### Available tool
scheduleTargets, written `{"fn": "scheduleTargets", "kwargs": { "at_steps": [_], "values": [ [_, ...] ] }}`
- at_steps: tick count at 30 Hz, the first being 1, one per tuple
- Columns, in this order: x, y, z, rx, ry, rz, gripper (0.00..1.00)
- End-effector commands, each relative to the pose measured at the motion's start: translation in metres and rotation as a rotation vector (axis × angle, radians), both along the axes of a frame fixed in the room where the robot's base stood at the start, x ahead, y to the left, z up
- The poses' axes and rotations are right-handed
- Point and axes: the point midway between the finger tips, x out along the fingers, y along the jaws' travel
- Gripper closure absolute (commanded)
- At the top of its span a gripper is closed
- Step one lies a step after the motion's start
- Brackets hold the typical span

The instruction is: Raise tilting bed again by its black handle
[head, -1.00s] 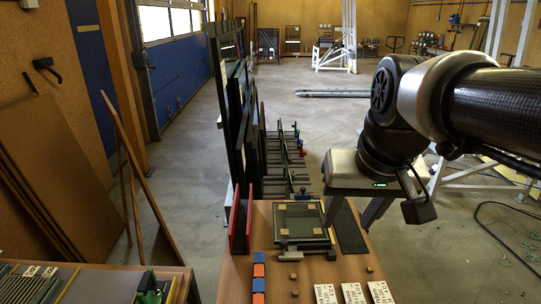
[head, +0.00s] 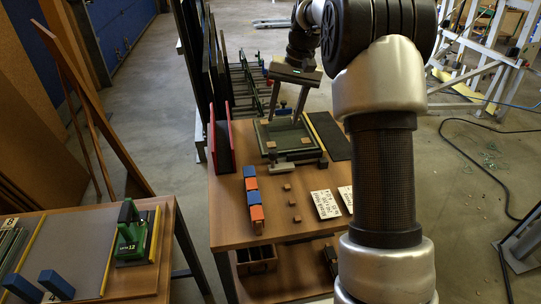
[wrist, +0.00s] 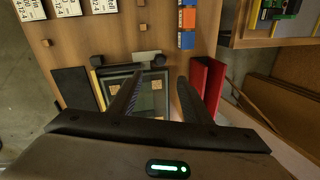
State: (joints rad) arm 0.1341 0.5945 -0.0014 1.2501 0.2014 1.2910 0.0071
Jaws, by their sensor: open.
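The tilting bed (head: 260,140) is a dark frame with a glass pane on the wooden table and looks to lie flat. Small wooden blocks rest on its pane. A small black handle-like block (head: 322,163) is at its front right corner; it also shows in the wrist view (wrist: 98,61). A pale grey piece (head: 283,168) is at the front edge. My gripper (head: 284,121) is open and empty, pointing down above the bed's far part. In the wrist view my gripper (wrist: 160,76) has its fingers spread over the bed, partly hiding it.
A red upright holder (head: 221,140) stands left of the bed, and a black mat (head: 330,136) lies right of it. Blue and orange blocks (head: 253,199), small wooden cubes (head: 291,203) and white label cards (head: 325,204) lie in front. Tall dark frames stand behind left.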

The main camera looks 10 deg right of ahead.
Motion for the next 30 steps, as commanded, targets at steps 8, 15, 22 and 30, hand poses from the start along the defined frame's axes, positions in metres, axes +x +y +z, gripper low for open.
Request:
{"fn": "scheduleTargets", "kwargs": {
  "at_steps": [8, 15, 22, 30],
  "values": [
    [0.002, 0.012, -0.063, 0.001, 0.003, 0.003, 0.56],
    [0.003, 0.022, -0.113, -0.001, 0.002, 0.002, 0.56],
    [0.005, 0.028, -0.143, -0.001, 0.000, 0.002, 0.56],
    [0.006, 0.030, -0.152, 0.000, -0.001, 0.002, 0.56]
  ]
}}
